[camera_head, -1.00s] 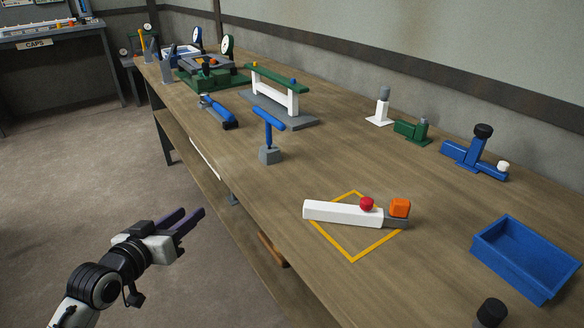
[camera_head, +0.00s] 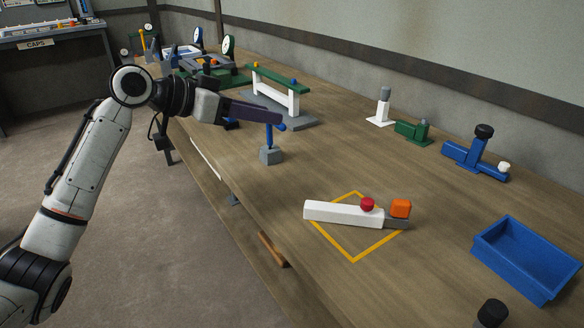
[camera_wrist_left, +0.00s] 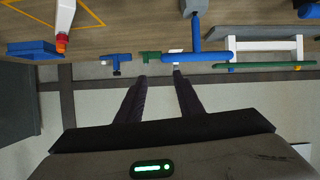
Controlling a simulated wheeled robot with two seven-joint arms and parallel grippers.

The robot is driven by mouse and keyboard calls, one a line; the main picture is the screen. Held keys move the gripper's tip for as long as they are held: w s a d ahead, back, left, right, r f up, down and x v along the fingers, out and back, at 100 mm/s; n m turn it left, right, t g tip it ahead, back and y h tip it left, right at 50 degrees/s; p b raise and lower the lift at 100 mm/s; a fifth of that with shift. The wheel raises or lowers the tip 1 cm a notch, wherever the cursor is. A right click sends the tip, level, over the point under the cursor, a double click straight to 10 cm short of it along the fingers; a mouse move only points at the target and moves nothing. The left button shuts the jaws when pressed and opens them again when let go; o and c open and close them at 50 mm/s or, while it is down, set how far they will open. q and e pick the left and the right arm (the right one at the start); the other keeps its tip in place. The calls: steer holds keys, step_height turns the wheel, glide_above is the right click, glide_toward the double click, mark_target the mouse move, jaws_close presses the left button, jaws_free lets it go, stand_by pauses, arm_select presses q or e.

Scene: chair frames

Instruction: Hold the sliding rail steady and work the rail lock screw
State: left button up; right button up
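The sliding rail is a white bar (camera_head: 335,213) with a grey end piece (camera_head: 397,223). It lies across a yellow square outline on the bench. A red knob (camera_head: 367,204) sits on top of it and an orange block (camera_head: 400,208) at its right end. In the left wrist view the white bar (camera_wrist_left: 66,14) is at the upper left. My left gripper (camera_head: 272,113) is raised by the blue T-shaped stand (camera_head: 268,140), away from the rail. Its two fingers (camera_wrist_left: 158,77) are apart with nothing between them. It partly hides the stand's blue top. My right gripper does not show.
A blue tray (camera_head: 525,262) is at the right. Blue (camera_head: 475,158), green (camera_head: 411,132) and white (camera_head: 380,108) fixtures stand along the back. A green-topped white rack (camera_head: 277,88) stands behind my gripper. A black cylinder (camera_head: 492,312) shows at the bottom right. Bench around the rail is clear.

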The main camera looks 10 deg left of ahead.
arm_select(q)
steer(key=s+d+f+m+g, duration=0.3)
steer(key=s+d+m+g, duration=0.15)
steer(key=d, duration=0.25)
steer(key=m+g+y, duration=0.3)
steer(key=m+g, duration=0.2)
glide_toward(316, 205)
steer(key=f, duration=0.1)
steer(key=x, duration=0.8)
steer(key=shift+d, duration=0.3)
steer(key=shift+r, duration=0.15)
jaws_close()
steer(key=shift+f, duration=0.25)
steer(key=shift+o, duration=0.6)
jaws_free()
steer(key=shift+r, duration=0.1)
